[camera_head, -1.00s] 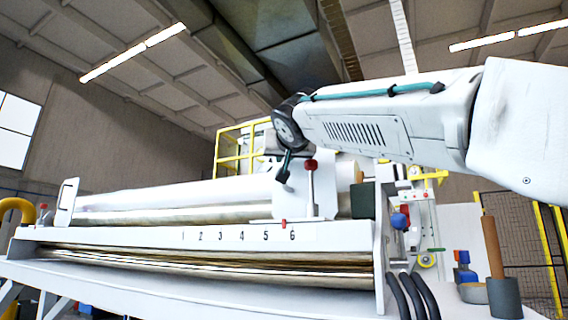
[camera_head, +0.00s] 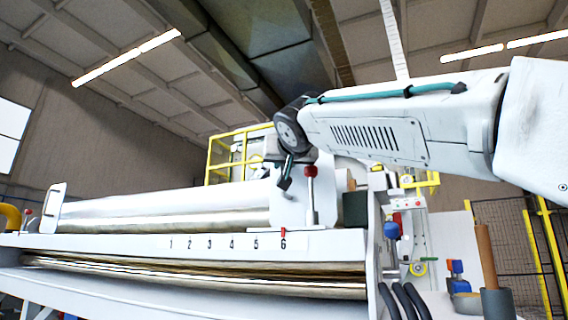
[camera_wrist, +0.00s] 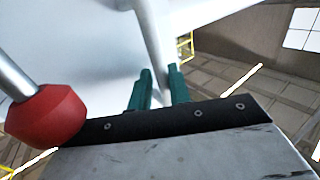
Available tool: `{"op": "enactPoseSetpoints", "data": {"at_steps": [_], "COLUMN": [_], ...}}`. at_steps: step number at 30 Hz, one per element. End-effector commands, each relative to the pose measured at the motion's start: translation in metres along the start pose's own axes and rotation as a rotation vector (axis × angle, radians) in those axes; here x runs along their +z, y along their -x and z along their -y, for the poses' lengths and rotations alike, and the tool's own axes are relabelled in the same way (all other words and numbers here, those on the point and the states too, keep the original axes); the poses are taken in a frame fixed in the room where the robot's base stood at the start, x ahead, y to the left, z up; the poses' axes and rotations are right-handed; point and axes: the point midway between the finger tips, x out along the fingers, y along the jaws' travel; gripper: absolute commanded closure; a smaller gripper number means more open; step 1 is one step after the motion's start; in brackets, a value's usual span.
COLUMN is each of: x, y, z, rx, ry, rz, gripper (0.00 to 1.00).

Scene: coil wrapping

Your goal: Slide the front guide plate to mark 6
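The front guide plate (camera_head: 290,205) is a white upright plate near the right end of the long roller. A grey lever with a red knob (camera_head: 311,171) stands beside it; the knob also shows large at the left of the wrist view (camera_wrist: 45,115). The red pointer (camera_head: 283,232) sits directly above the printed 6 on the scale (camera_head: 225,243). My gripper (camera_head: 286,184) is at the plate's top. In the wrist view, the green fingers of my gripper (camera_wrist: 160,92) lie on either side of the plate's edge and appear closed on it. The contact itself is partly hidden.
Another white end plate (camera_head: 53,208) stands at the roller's far left. A dark green block (camera_head: 355,208) is just right of the guide plate. Black hoses (camera_head: 405,300), a grey holder with a brown rod (camera_head: 497,301) and yellow fencing (camera_head: 548,250) are at the right.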

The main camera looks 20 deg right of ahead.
Motion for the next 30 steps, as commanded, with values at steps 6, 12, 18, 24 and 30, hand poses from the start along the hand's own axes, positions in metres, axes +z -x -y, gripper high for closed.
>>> {"op": "enactPoseSetpoints", "data": {"at_steps": [6,12,18,24,30], "x": [-0.002,-0.002,-0.001,0.0,0.0], "y": [0.004,0.032,0.064,0.078,0.078], "z": [0.0,0.0,0.001,0.0,0.0], "rx": [0.0,-0.002,-0.003,0.0,0.001], "ry": [0.0,0.0,-0.001,0.0,0.0], "rz": [-0.003,-0.004,-0.001,0.0,0.0], "gripper": [0.83,0.83,0.83,0.83,0.83]}}
